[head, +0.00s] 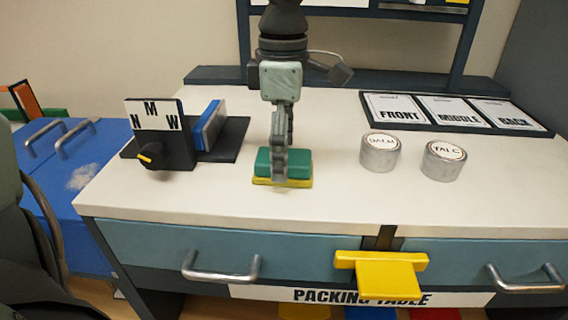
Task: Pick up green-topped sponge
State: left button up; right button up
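The green-topped sponge (299,165) lies on the white table top near its front edge, green layer up and yellow layer below. My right gripper (279,165) points straight down over it from the top of the head view. One finger crosses the front face of the green layer. The far finger is mostly hidden behind the sponge, so I cannot tell whether the fingers press on it. The sponge shows no clear gap above the table. Dark parts of my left arm show at the left edge, but no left fingertips are clear.
A dial block (152,145) and an upright blue-and-white block (208,126) on a dark base stand left of the sponge. Two tins, DALM (380,154) and TALC (443,161), stand to the right. A labelled FRONT/MIDDLE/BACK board (450,126) lies behind them. A yellow piece (385,275) juts from the table front.

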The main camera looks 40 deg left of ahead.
pick_arm(q)
jog(key=shift+f, duration=0.8)
jog(key=shift+c, duration=0.6)
jog(key=shift+w, duration=0.1)
jog(key=c, duration=1.3)
notch_tip(320, 180, up, 10)
jog(key=shift+r, duration=0.1)
jog(key=o, duration=0.8)
jog(key=c, duration=0.4)
jog(key=shift+a, duration=0.1)
jog(key=shift+c, duration=0.5)
